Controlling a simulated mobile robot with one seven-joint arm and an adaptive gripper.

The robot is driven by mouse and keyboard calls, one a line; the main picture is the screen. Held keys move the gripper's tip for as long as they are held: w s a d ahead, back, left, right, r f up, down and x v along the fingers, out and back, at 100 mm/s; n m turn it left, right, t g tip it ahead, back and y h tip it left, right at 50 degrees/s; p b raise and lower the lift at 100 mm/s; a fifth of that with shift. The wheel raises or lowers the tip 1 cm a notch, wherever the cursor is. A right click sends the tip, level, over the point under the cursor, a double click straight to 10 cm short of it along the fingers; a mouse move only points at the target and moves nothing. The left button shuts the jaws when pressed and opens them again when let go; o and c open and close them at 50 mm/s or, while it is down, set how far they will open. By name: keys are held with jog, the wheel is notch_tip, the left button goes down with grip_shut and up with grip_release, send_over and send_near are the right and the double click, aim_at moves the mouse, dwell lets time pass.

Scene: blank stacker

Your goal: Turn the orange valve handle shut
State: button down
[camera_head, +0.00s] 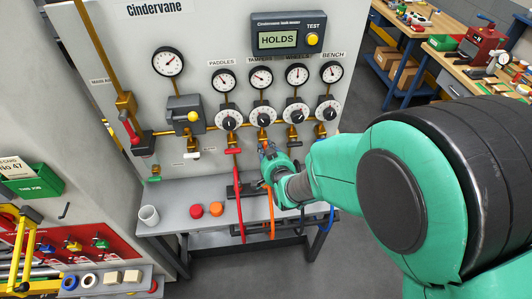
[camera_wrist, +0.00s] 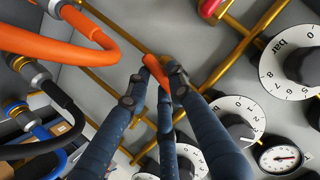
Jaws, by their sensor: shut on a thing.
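The orange valve handle (camera_wrist: 157,70) shows between my fingertips in the wrist view, its visible part lying slantwise in front of the grey panel. There the fingers and wrist largely hide the handle. How far the handle is turned cannot be told.
A red handle (camera_head: 234,151) is close on the left, above a red hose (camera_head: 239,205). An orange hose (camera_head: 270,212) hangs below my gripper, and thick orange tubing (camera_wrist: 60,45) crosses the wrist view. A shelf (camera_head: 180,218) holds a white cup (camera_head: 149,214). A display (camera_head: 277,40) reads HOLDS.

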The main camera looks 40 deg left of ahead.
jog(key=shift+w+d+f+m+g+y+b, duration=0.1)
jog(key=shift+f+m+g+y+b, duration=0.2)
jog(key=shift+m+y+b, duration=1.2)
jog(key=shift+d+f+m+g+y+b, duration=0.1)
jog(key=shift+f+m+g+y+b, duration=0.25)
jog(key=shift+m, duration=2.1)
jog(key=shift+w+d+f+m+g+y+b, duration=0.15)
jog(key=shift+f+m+y+b, duration=0.25)
jog(key=shift+m+y+b, duration=1.1)
jog(key=shift+s+m+h+p, duration=0.1)
jog(key=shift+m+h+p, duration=0.25)
jog(key=shift+m+p, duration=0.2)
jog(key=c, duration=1.6)
grip_release()
jog(key=shift+a, duration=0.1)
jog(key=shift+r, duration=0.1)
